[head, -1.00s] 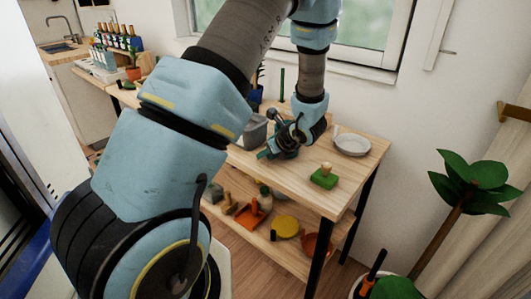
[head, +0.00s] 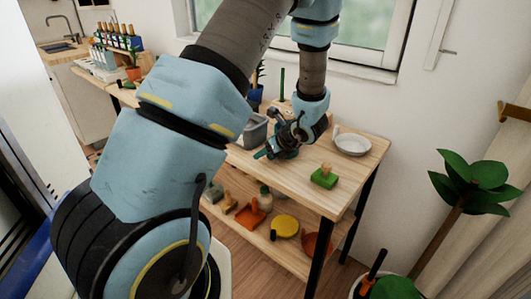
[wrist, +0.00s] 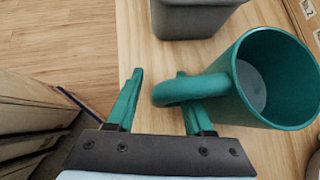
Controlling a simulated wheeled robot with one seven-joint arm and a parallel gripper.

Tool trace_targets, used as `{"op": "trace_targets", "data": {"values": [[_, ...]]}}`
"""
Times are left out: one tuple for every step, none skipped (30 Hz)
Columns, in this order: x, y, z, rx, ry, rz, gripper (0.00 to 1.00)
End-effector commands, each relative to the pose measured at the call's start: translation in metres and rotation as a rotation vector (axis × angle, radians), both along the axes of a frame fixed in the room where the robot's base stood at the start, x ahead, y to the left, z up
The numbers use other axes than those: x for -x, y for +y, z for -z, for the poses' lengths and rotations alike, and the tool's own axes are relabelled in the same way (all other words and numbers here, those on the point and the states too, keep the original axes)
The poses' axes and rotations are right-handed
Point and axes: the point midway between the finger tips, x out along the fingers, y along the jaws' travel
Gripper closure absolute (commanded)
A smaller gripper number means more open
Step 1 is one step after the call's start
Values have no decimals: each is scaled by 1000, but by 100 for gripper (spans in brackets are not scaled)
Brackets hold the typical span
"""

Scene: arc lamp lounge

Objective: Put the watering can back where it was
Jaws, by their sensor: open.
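A teal vessel with a loop handle, seemingly the watering can (wrist: 288,103), stands on the wooden shelf top in the wrist view. Its open top faces the camera; no spout shows. My gripper (wrist: 158,98) is open, with teal fingers on the handle's side of the can. The right finger is close beside the handle; I cannot tell whether they touch. In the head view my gripper (head: 275,150) is low over the shelf top, and the wrist hides much of the can.
A grey bin (wrist: 195,18) stands just beyond the can. On the wooden shelf top (head: 300,180) are a green block with a knob (head: 324,177) and a pale round dish (head: 352,144). The lower shelf holds several small items. A potted plant (head: 470,183) stands at right.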

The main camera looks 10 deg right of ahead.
Motion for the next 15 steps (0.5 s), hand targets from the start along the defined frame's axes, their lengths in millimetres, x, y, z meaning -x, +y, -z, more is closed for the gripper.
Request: {"op": "trace_targets", "data": {"values": [[5, -5, -6, 5, -3, 3, 48], [8, -7, -10, 4, -3, 4, 48], [13, -11, -16, 5, -2, 5, 48], [18, -13, -20, 5, -2, 4, 48], [21, -15, -25, 5, -3, 5, 48], [26, -19, -32, 5, -4, 5, 48], [31, -21, -36, 6, -3, 5, 48], [35, -24, -40, 6, -3, 5, 48], [40, -27, -47, 5, -3, 6, 48], [44, -29, -51, 5, -3, 4, 48], [47, -31, -55, 5, -3, 4, 48], [51, -33, -60, 5, -2, 4, 48], [54, -35, -63, 5, -2, 4, 48], [57, -37, -67, 4, -2, 4, 48], [60, -39, -70, 4, -3, 4, 48]]}}
